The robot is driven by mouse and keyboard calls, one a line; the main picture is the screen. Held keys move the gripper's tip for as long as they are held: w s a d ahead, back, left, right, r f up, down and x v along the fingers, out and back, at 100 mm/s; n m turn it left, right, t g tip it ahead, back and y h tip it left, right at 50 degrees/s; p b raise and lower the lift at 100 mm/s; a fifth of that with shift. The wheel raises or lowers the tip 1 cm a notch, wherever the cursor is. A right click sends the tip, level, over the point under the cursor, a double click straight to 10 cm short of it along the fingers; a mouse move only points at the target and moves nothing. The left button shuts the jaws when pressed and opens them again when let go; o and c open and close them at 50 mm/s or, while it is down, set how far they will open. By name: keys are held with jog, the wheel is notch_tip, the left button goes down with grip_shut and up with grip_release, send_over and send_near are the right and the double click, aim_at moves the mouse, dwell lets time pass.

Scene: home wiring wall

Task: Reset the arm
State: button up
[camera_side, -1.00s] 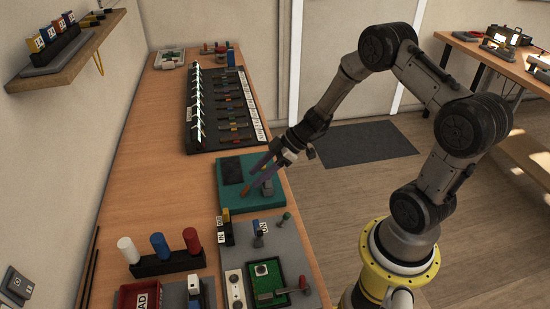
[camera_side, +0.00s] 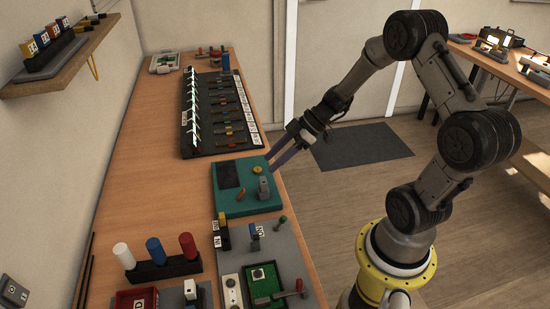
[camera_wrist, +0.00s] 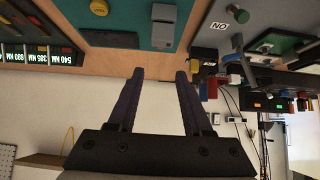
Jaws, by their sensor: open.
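My gripper (camera_side: 271,164) is open, with two dark purple fingers apart and nothing between them. In the side view it hangs just above the right far edge of the teal board (camera_side: 232,205). In the wrist view the fingertips (camera_wrist: 160,72) point towards the board (camera_wrist: 130,32) and the bench edge. The board carries a dark pad (camera_side: 230,175), a yellow round knob (camera_side: 257,169), a grey block (camera_side: 263,187) and a small orange piece (camera_side: 242,194). The grey block also shows in the wrist view (camera_wrist: 163,35).
A black rack (camera_side: 215,146) with labelled slots stands beyond the board. Nearer are a grey panel (camera_side: 280,246), a green tray (camera_side: 262,272) and a holder (camera_side: 165,271) with coloured cylinders. A shelf (camera_side: 60,72) is on the left wall. Space right of the bench is open.

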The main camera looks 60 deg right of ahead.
jog(key=s+a+r+n+g, duration=0.1)
jog(key=s+a+r+n, duration=0.15)
jog(key=a+r, duration=0.45)
jog(key=s+a+r+n, duration=0.1)
jog(key=a+r+n, duration=0.2)
jog(key=a+r, duration=0.45)
jog(key=s+r+m+h, duration=0.3)
jog(key=s+r+m, duration=0.15)
jog(key=s, duration=0.65)
jog(key=s+d+f+m+h, duration=0.1)
jog(key=s+d+m+h, duration=0.2)
jog(key=m, duration=0.7)
jog(key=s+d, duration=0.2)
jog(key=d, duration=0.1)
jog(key=shift+f, duration=0.2)
